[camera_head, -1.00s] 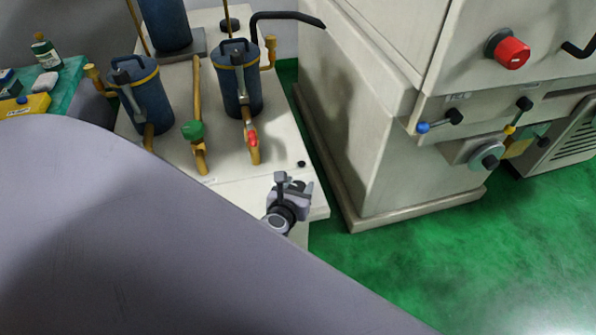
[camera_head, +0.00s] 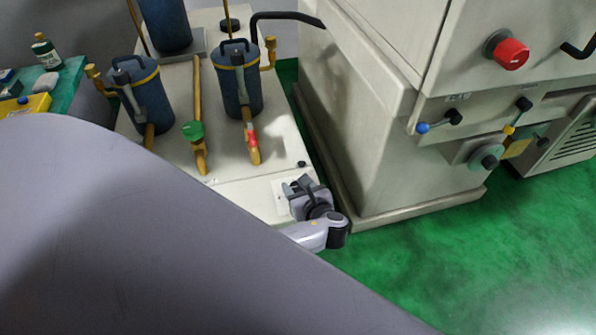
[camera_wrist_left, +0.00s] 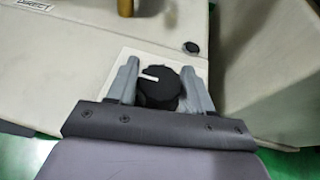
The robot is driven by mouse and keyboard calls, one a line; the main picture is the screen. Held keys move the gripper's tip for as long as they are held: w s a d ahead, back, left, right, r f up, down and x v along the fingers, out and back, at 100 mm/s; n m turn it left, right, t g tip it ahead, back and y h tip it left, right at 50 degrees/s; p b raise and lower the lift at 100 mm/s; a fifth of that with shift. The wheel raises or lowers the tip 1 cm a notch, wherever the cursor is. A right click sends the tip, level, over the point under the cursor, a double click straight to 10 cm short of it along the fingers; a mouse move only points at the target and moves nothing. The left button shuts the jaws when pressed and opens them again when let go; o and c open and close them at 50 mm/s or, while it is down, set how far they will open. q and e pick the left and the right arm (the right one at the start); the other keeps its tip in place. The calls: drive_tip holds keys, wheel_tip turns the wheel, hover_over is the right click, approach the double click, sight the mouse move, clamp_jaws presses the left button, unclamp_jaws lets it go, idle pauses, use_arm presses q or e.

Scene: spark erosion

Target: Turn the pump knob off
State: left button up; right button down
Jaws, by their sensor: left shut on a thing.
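The pump knob (camera_wrist_left: 160,88) is a round black knob with a white mark, seen in the left wrist view. It sits on a pale square plate (camera_wrist_left: 190,66) on the white pump unit's surface. My left gripper (camera_wrist_left: 161,84) has a finger on each side of the knob and is shut on it. In the head view my left gripper (camera_head: 299,186) is at the front right corner of the white unit, over the pale plate, and it hides the knob there. The knob's lettering, if any, cannot be read. My right gripper is not in view.
Blue filter canisters (camera_head: 241,92) and brass pipes with a green valve handle (camera_head: 192,131) and a red one (camera_head: 251,134) stand behind the gripper. The large beige machine (camera_head: 350,130) is close on the right. Green floor (camera_head: 430,265) is open at the front right.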

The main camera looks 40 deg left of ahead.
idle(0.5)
use_arm(q)
drive_tip(key=o, duration=1)
drive_tip(key=shift+c, duration=0.2)
drive_tip(key=p+v, duration=0.1)
drive_tip(key=v, duration=0.6)
drive_tip(key=shift+r, duration=0.1)
